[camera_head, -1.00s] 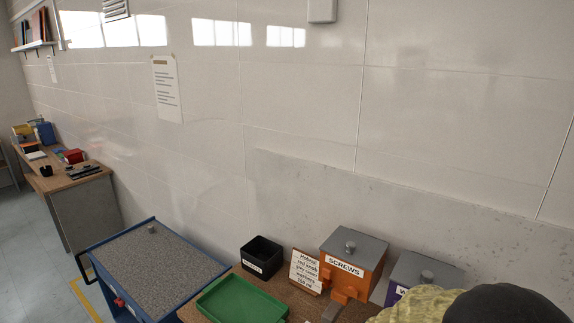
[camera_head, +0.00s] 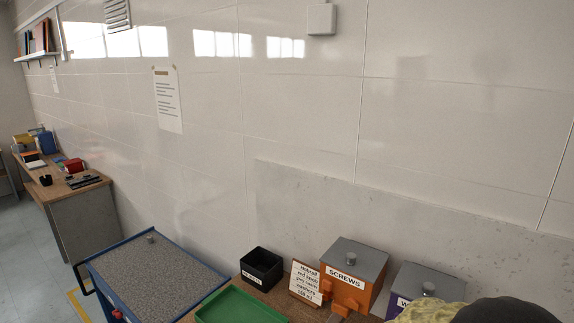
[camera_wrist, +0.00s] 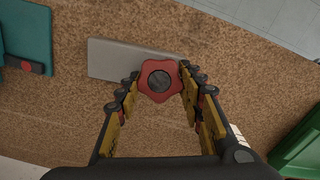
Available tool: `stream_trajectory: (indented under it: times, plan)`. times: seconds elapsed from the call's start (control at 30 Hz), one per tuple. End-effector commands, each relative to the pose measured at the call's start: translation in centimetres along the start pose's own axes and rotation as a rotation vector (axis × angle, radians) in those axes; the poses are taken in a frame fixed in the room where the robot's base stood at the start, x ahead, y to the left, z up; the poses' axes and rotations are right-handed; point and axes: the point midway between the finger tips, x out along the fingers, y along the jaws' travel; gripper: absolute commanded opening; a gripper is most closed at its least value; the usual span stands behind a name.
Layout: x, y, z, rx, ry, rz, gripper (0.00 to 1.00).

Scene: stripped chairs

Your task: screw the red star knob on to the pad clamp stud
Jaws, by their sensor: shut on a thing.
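The red star knob (camera_wrist: 146,83) shows in the wrist view between the two fingertips of my gripper (camera_wrist: 159,88). My gripper is shut on it from both sides. The knob has rounded lobes and a dark round centre. A flat grey plate (camera_wrist: 106,60) lies behind the knob on the brown speckled tabletop; I cannot tell how far apart they are. I cannot make out the pad clamp stud in either view. My gripper and the knob are not seen in the head view.
A green tray (camera_head: 240,306) also shows in the wrist view (camera_wrist: 300,150). Behind it stand a black bin (camera_head: 261,266), a label card (camera_head: 305,283), an orange SCREWS box (camera_head: 350,275) and a purple-fronted box (camera_head: 425,283). A teal thing (camera_wrist: 30,35) lies left. A blue-edged cart (camera_head: 155,275) stands left.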

Motion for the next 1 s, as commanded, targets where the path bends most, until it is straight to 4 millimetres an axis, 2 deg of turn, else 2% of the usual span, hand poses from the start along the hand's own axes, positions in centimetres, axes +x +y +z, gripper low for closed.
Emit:
stream_trajectory:
  times: [0.23,0.33,1.0]
  plan:
    - [0.08,0.01,0.01,0.007,0.0,0.0,0.0]
    - [0.08,0.01,0.03,0.069,-0.001,0.0,0.0]
    - [0.2,0.0,0.04,0.915,-0.001,0.0,0.0]
